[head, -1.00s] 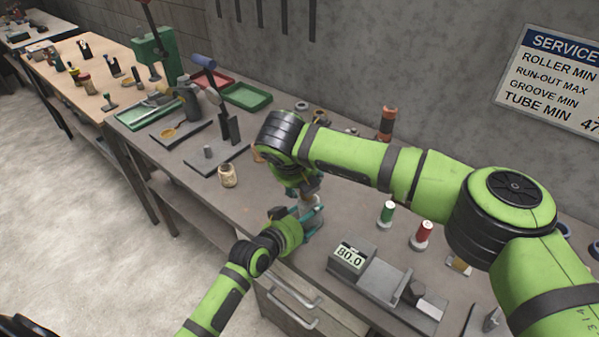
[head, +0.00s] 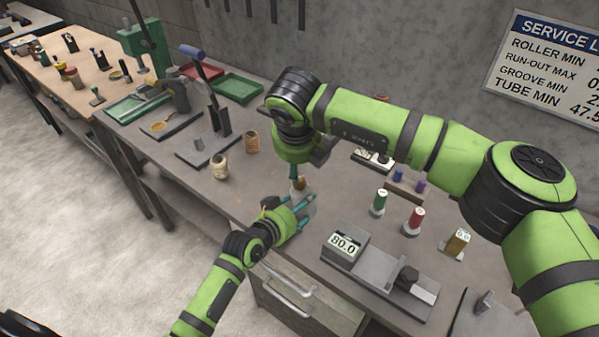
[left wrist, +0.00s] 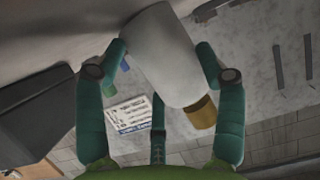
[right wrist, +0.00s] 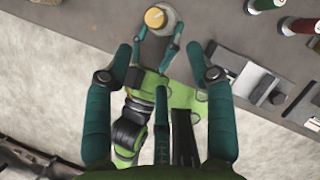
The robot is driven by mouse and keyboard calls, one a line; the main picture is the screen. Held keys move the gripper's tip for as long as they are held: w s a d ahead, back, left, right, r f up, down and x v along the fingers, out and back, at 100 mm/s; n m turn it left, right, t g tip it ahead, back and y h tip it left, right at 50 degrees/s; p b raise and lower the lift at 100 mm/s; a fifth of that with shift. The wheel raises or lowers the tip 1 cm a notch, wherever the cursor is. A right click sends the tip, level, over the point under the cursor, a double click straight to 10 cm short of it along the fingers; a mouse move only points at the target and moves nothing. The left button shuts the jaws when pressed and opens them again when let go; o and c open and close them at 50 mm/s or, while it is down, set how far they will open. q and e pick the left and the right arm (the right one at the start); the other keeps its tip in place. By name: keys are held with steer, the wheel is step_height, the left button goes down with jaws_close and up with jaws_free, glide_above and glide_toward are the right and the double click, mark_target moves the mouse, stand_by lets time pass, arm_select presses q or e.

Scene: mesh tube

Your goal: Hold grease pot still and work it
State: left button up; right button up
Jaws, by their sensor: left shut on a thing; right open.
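The grease pot is pale grey-white with a yellow-brass cap. My left gripper (head: 303,206) is shut on the pot's body. In the left wrist view, the pot body (left wrist: 160,55) sits between the fingers and the cap (left wrist: 201,112) points to the lower right. In the head view, the cap (head: 299,184) shows just above the left fingers. My right gripper (right wrist: 160,50) is open and empty. In the right wrist view, the cap (right wrist: 155,17) lies beyond its fingertips, apart from them. In the head view, the right fingers are partly hidden.
A gauge block reading 80.0 (head: 343,243) stands to the right on the bench (head: 310,260). Green (head: 379,202) and red (head: 413,221) spools stand behind it. Two twine-like spools (head: 220,167) and a lever press (head: 215,122) stand to the left.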

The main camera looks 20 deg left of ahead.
mark_target(301, 178)
steer(key=w+d+n+g+y, duration=0.3)
steer(key=w+n, duration=0.1)
steer(key=n, duration=0.4)
steer(key=x, duration=1.1)
steer(key=shift+w+r, duration=0.1)
steer(key=c, duration=1.1)
